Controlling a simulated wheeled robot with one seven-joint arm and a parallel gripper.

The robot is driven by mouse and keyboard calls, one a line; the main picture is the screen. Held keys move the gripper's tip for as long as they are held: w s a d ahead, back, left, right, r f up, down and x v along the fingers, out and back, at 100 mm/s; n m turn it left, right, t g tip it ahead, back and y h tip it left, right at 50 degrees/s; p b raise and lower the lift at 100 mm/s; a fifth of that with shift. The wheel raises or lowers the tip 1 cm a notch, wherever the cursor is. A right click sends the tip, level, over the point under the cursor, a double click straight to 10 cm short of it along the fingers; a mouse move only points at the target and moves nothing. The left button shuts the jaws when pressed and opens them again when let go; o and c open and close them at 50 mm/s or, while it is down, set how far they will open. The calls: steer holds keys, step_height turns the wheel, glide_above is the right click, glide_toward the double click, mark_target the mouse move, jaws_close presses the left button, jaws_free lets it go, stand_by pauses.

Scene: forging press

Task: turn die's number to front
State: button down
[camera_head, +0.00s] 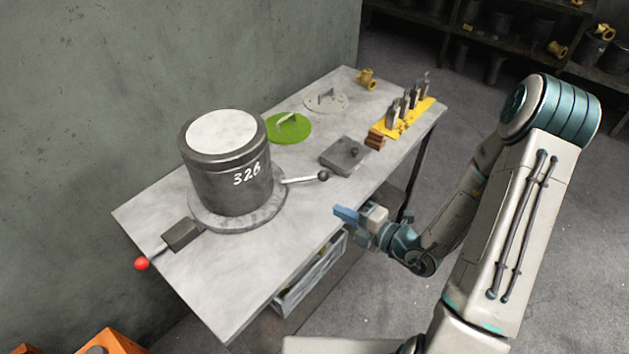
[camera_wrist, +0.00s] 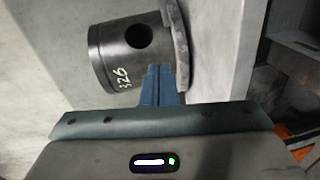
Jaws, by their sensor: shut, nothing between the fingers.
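The die (camera_head: 226,180) is a dark grey cylinder with a pale top and the white number 326 on its side. It stands upright on a round grey turntable plate (camera_head: 207,222) on the table. In the head view the number is on the right part of the visible side. The die also shows in the wrist view (camera_wrist: 110,60), with a dark round hole in its side near the number. A lever (camera_head: 305,179) with a dark knob sticks out to the right of the plate. My gripper (camera_head: 340,213) is shut and empty, at the table's front edge, apart from die and lever.
A dark block with a red-knobbed handle (camera_head: 180,235) sits at the table's left. Behind are a green disc (camera_head: 288,129), a grey disc (camera_head: 327,101), a square plate (camera_head: 345,156) and a yellow tool rack (camera_head: 414,115). The table's front is clear.

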steer(key=m, duration=0.1)
steer(key=b, duration=0.3)
glide_toward(302, 180)
steer(key=a, duration=0.2)
steer(key=s+a, duration=0.1)
steer(key=shift+a+r+t, duration=0.1)
steer(key=shift+a+t, duration=0.3)
steer(key=w, duration=0.3)
steer(key=shift+w+a+f, duration=0.15)
steer(key=shift+a+f, duration=0.1)
steer(key=shift+f, duration=0.1)
steer(key=shift+w+f+p, duration=0.2)
steer(key=shift+w+p, duration=0.1)
steer(key=shift+w, duration=0.25)
steer(key=shift+a, duration=0.1)
